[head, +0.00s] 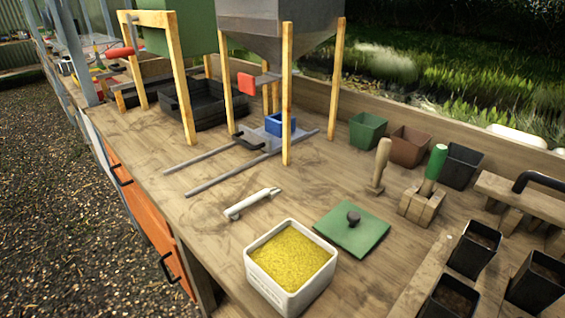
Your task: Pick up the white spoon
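A slim white utensil (252,203), which looks like the white spoon, lies flat on the wooden bench. Its narrower end points to the upper right and its other end to the lower left. It lies clear of other things, behind the white square tub of yellow grains (315,283). Its bowl shape is too small to make out. Neither of my grippers shows in the head view.
A green square lid (369,231) with a dark knob lies right of the tub. Metal rails (235,175) and a wooden-legged hopper (288,110) stand behind the utensil. Pots and wooden tools fill the right side. Bare bench lies left of the utensil.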

